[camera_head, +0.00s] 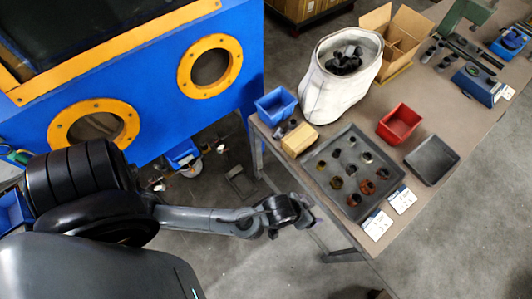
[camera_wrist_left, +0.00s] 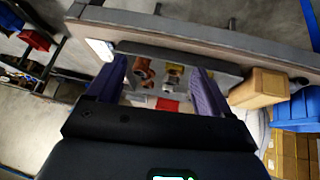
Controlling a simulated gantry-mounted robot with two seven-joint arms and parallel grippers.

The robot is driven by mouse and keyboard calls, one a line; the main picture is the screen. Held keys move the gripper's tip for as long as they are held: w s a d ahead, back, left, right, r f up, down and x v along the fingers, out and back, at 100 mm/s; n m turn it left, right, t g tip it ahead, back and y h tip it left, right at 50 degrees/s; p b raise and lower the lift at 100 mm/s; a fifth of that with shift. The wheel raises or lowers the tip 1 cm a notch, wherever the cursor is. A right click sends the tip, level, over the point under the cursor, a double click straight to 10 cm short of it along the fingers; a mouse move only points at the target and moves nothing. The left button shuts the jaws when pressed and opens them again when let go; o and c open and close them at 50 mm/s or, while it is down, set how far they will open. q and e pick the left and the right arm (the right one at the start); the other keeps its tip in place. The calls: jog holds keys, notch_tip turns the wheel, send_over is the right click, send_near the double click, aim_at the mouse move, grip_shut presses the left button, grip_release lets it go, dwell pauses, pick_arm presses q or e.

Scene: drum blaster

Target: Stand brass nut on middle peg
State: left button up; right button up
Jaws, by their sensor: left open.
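A dark grey tray (camera_head: 322,188) on the bench holds several nut-like pieces, some dark and some copper or brass coloured. My left gripper (camera_head: 306,208) is at the near left edge of the bench, left of the tray and apart from it. In the left wrist view, my left gripper (camera_wrist_left: 158,68) has its fingers spread, with nothing held between them. Beyond them show a copper-coloured piece (camera_wrist_left: 143,72) and a brass-toned piece (camera_wrist_left: 173,74). Which piece is the brass nut, and which peg is the middle one, I cannot tell. My right gripper is not in view.
A red bin (camera_head: 399,124), an empty black tray (camera_head: 432,159), a white bag (camera_head: 340,85) and a cardboard box (camera_head: 397,35) are also on the bench. White label cards lie at its front edge.

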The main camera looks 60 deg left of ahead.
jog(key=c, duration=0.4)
pick_arm(q)
jog(key=s+a+r+m+g, duration=0.1)
jog(key=s+a+r, duration=0.1)
jog(key=s+a, duration=0.3)
jog(key=s+a+r+m+g+y, duration=0.1)
jog(key=s+a+r+g, duration=0.1)
jog(key=s+a+r, duration=0.1)
jog(key=shift+s+a+r, duration=0.35)
jog(key=shift+s+a, duration=0.5)
jog(key=shift+s, duration=0.1)
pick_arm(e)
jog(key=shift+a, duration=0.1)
